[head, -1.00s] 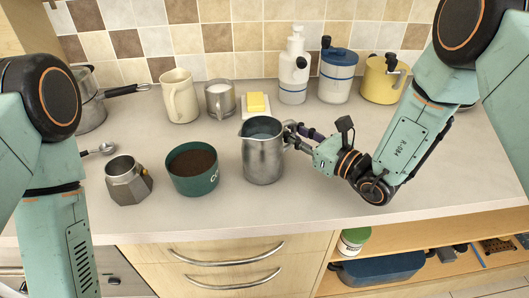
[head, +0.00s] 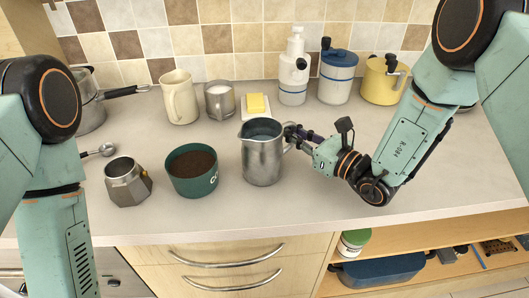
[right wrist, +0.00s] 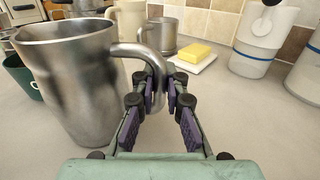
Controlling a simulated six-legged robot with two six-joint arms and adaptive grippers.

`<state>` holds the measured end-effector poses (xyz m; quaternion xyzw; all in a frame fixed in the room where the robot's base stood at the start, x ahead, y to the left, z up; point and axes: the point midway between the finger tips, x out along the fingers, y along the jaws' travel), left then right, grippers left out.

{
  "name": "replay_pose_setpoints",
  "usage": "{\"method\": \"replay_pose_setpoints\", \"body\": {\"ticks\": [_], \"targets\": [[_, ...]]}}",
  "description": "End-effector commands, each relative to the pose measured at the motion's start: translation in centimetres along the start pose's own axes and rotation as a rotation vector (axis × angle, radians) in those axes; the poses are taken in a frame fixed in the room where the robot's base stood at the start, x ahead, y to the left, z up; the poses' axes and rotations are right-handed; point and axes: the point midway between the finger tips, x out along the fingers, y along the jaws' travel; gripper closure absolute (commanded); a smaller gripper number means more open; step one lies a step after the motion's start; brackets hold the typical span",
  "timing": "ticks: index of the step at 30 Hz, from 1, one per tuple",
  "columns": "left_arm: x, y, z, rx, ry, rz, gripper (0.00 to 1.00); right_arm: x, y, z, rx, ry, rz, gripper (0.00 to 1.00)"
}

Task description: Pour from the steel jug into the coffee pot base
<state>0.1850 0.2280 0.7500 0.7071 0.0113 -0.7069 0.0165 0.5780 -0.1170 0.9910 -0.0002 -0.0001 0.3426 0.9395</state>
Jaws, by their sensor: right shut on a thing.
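The steel jug (head: 262,158) stands upright on the counter in the middle of the head view, with liquid showing inside. My right gripper (head: 297,137) is at its right side, shut on the jug's handle. In the right wrist view the fingers (right wrist: 164,95) sit on both sides of the handle, and the jug (right wrist: 72,85) fills the left. The coffee pot base (head: 128,182), a small faceted metal pot with an open top, stands on the counter at the left.
A green tub of coffee grounds (head: 192,170) stands between the pot base and the jug. Behind are a cream pitcher (head: 179,97), a metal cup (head: 220,101), butter on a dish (head: 257,104) and several canisters. A spoon (head: 100,151) lies at the left. The front counter is clear.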

Motion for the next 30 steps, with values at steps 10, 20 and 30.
{"method": "replay_pose_setpoints", "body": {"ticks": [10, 20, 30], "targets": [[-1.2, 0.0, 0.0, 0.0, 0.0, 0.0, 0.6, 0.0, 0.0, 1.8, 0.0, -0.003, 0.0, 1.0], [-2.6, 0.0, 0.0, 0.0, 0.0, 0.0, 0.6, 0.0, 0.0, 4.1, 0.0, -0.003, 0.0, 1.0], [-3.3, 0.0, 0.0, 0.0, 0.0, 0.0, 0.6, 0.0, 0.0, 5.1, 0.0, -0.002, 0.0, 1.0]]}}
